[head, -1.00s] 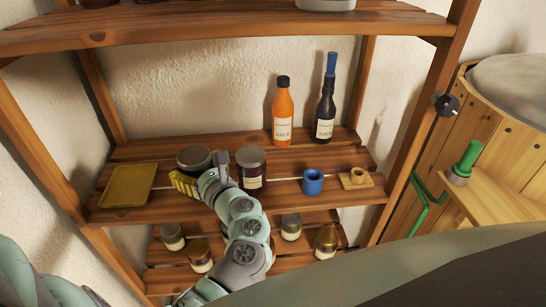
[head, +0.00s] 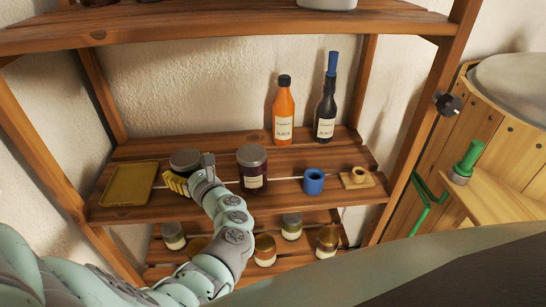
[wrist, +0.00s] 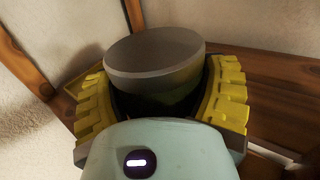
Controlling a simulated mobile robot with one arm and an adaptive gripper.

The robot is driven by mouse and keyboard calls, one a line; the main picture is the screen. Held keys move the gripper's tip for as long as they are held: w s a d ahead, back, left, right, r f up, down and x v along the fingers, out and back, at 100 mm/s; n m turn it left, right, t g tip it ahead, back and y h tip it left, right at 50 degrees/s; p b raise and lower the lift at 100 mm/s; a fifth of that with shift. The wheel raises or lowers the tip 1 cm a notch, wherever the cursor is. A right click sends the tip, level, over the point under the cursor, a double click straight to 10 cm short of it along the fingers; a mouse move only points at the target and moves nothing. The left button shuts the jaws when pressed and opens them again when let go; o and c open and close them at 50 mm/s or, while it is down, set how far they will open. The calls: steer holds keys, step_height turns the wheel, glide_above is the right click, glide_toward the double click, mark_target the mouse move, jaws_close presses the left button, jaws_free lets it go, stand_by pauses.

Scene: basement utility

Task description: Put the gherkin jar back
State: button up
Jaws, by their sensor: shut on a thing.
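The jar (head: 186,159) in my gripper has a grey lid, taken to be the gherkin jar. Its lid also shows large in the wrist view (wrist: 155,58), with a dark greenish body below it. My gripper (head: 179,182) is shut on the jar, with yellow ribbed fingers on both sides of its body. The jar is upright or nearly so, at the middle shelf (head: 215,208), left of centre. I cannot tell whether its base touches the boards. The label and most of the body are hidden by my gripper.
A dark jar (head: 252,170) stands close to the right of my gripper. A yellow tray (head: 128,184) lies to the left. A blue cup (head: 313,181), an orange bottle (head: 283,112) and a dark bottle (head: 326,110) stand farther right. Several jars stand on the shelf below.

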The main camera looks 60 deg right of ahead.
steer(key=shift+d, duration=0.1)
steer(key=shift+f, duration=0.1)
steer(key=o, duration=1.2)
steer(key=shift+s+r, duration=0.1)
steer(key=shift+r, duration=0.1)
steer(key=b+v, duration=0.1)
steer(key=v, duration=1.1)
